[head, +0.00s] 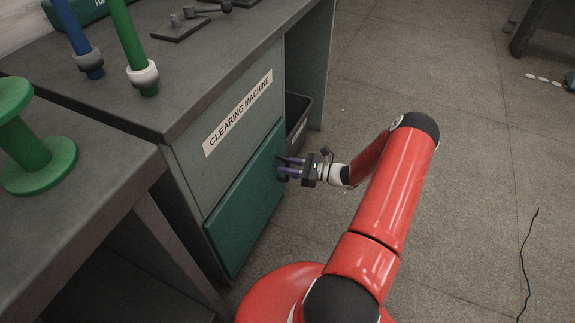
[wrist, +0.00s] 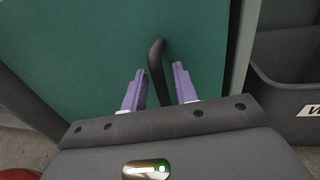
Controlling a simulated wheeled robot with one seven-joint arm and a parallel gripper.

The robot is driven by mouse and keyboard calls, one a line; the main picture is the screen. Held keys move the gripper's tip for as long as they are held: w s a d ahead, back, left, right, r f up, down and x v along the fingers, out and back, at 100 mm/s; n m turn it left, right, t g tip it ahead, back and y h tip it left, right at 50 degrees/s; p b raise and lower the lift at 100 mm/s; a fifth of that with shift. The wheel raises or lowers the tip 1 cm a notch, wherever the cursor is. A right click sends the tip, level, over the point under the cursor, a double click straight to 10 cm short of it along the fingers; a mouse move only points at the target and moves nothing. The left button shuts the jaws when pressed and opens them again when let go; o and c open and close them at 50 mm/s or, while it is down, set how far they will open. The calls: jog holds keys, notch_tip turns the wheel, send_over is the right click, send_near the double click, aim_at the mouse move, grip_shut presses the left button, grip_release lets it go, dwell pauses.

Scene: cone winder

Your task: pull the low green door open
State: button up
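The low green door (head: 247,199) is a flat dark green panel on the front of the grey cabinet, below the "CLEARING MACHINE" label (head: 238,113). It looks closed, flush with the cabinet front. In the wrist view the door (wrist: 80,50) fills most of the upper picture. A dark curved handle (wrist: 156,60) stands out from it. My gripper (head: 283,166) is at the door's far upper part. In the wrist view my gripper (wrist: 158,86) has its two purple fingers apart, one on each side of the handle. I cannot tell whether either finger touches it.
A dark bin (head: 297,112) stands just beyond the door, and it also shows at the right in the wrist view (wrist: 290,95). A table (head: 90,180) with a green spool (head: 38,160) stands at the near left. The floor (head: 465,200) at the right is mostly clear, with a thin black cable (head: 524,265).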

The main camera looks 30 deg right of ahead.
grip_shut()
dwell(0.4)
